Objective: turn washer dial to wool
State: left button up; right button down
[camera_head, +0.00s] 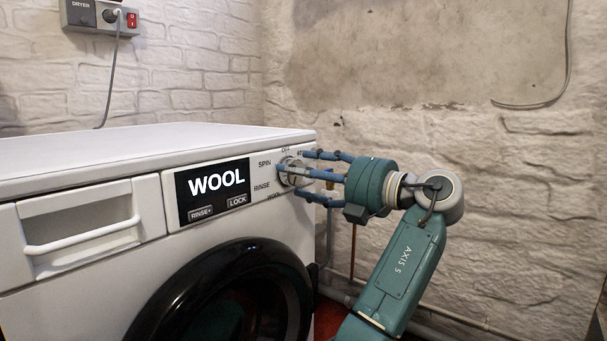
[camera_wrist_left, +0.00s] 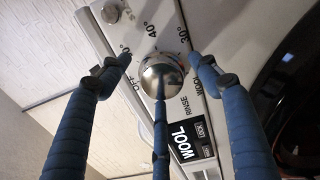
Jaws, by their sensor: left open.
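The washer dial (camera_head: 288,168) is a round silver knob on the washer's front panel, ringed by labels including OFF, SPIN and RINSE. It also shows in the left wrist view (camera_wrist_left: 149,76). The washer display (camera_head: 215,184) reads WOOL, as it does in the left wrist view (camera_wrist_left: 184,140). My left gripper (camera_head: 301,174) has its blue fingers spread around the dial. In the left wrist view the gripper (camera_wrist_left: 160,60) has one finger on each side of the knob and a third in front of it. I cannot tell whether any finger touches it. The dial's pointer is not clear.
The white washer (camera_head: 120,145) has a detergent drawer (camera_head: 82,225) at left and a black round door (camera_head: 230,285) below. A dryer socket box (camera_head: 100,15) is on the brick wall. A stone wall and pipes stand behind my arm.

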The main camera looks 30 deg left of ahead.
pick_arm(q)
jog(key=s+d, duration=0.1)
jog(key=d, duration=1.1)
